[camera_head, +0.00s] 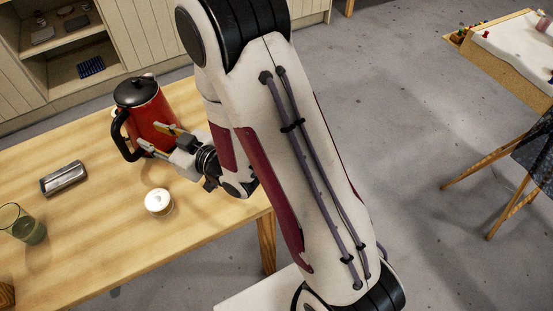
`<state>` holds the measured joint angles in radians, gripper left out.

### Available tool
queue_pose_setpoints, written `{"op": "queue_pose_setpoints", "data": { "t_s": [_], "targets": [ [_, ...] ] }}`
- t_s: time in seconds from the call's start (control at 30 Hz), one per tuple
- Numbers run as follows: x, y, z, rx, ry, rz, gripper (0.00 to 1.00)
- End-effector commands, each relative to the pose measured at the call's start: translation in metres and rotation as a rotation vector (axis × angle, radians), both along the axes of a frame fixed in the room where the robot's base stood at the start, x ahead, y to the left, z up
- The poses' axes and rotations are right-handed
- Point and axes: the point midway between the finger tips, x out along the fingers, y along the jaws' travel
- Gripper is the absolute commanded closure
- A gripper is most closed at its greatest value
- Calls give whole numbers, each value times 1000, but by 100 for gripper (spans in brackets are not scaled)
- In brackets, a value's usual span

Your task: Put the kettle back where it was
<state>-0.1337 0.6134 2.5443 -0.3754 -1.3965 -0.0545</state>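The kettle (152,107) is red with a black lid and a large black handle on its left side. It is upright at the far side of the wooden table (110,215). My gripper (149,134) is in front of the kettle's lower body, with its fingers pointing left. The fingers are apart, with red kettle body visible behind the gap, and the lower fingertip is near the handle's lower end. Whether a finger touches the kettle cannot be told. The kettle's base is partly hidden by my gripper, so I cannot tell whether it rests on the table.
A small white-topped round jar (158,201) stands in front of my gripper. A dark metallic case (64,179) lies to the left. A greenish glass (28,228) stands at the left edge. Table between them is clear. A shelf cabinet (135,45) is behind.

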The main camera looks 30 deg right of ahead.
Motion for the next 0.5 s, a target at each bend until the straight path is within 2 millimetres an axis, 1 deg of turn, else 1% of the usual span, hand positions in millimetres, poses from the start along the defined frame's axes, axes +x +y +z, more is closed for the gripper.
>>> {"op": "queue_pose_setpoints", "data": {
  "t_s": [0.03,0.27,0.5],
  "targets": [
    [3,-5,7,-17,7,-13,69],
    [8,-28,24,-99,77,-75,69],
    [4,-56,43,-167,157,-146,69]
  ]
}}
